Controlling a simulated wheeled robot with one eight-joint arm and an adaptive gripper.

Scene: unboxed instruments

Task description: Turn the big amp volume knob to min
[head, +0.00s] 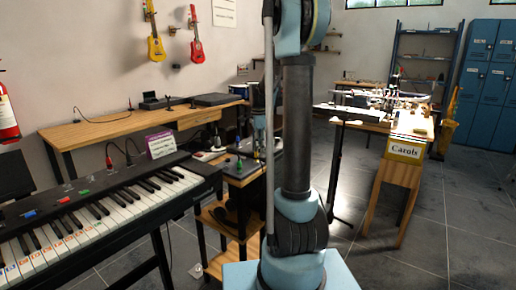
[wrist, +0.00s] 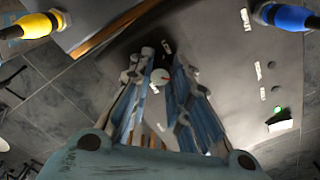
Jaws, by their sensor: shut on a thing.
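The fingers hide the knob's sides and part of the panel. In the head view, the dark amp (head: 240,172) stands right of the keyboard, partly hidden behind my arm. The knob cannot be made out there.
In the wrist view, a yellow-ended plug (wrist: 40,24) and a blue-ended plug (wrist: 285,16) flank the panel. A green light (wrist: 278,110) and a white switch (wrist: 281,125) lie to the right. The keyboard (head: 95,220) stands left in the head view.

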